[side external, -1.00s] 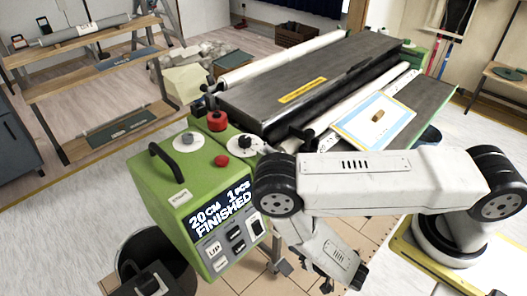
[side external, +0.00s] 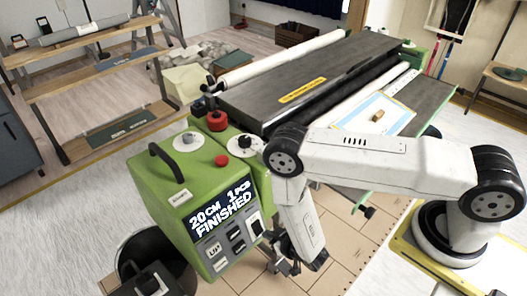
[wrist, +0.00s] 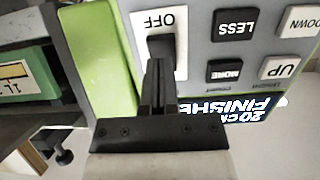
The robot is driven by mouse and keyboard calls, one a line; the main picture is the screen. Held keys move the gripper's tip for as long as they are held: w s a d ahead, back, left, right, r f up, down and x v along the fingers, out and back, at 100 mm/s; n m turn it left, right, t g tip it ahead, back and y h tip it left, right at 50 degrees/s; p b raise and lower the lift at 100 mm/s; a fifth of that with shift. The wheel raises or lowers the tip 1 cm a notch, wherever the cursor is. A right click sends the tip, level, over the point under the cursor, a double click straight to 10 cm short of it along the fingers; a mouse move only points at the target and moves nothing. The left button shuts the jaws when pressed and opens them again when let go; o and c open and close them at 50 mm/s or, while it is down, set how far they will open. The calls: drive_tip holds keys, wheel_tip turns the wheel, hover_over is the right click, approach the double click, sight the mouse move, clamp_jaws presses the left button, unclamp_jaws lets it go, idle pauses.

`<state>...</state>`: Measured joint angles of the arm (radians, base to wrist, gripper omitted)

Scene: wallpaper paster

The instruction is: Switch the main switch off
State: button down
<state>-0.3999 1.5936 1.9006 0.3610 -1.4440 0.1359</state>
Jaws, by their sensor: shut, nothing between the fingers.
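The main switch is a black rocker on a white plate (wrist: 148,18) marked OFF. It sits at the edge of the grey control panel, and the plate also shows in the side view (side external: 256,222). In the wrist view the panel appears upside down. My gripper (wrist: 160,60) is shut and empty, its fingertips overlapping the rocker. They partly hide the rocker, so I cannot tell its position or whether the tips touch it. In the side view my gripper (side external: 272,250) is low, just right of the panel.
The LESS (wrist: 236,25), MORE (wrist: 236,71) and UP (wrist: 290,68) buttons are close beside the switch. The display (side external: 221,206) reads 20 CM 1 PCS FINISHED. A red button (side external: 222,160) is on top of the green housing. A black bucket (side external: 130,250) stands below left.

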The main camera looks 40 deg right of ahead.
drive_tip(key=shift+x, duration=0.9)
drive_tip(key=shift+w+f, duration=0.1)
drive_tip(key=shift+w, duration=0.05)
drive_tip(key=shift+r, duration=0.8)
idle(0.3)
drive_tip(key=s+r, duration=0.2)
drive_tip(key=s, duration=1.1)
drive_tip(key=shift+s+r, duration=0.25)
drive_tip(key=shift+s, duration=0.15)
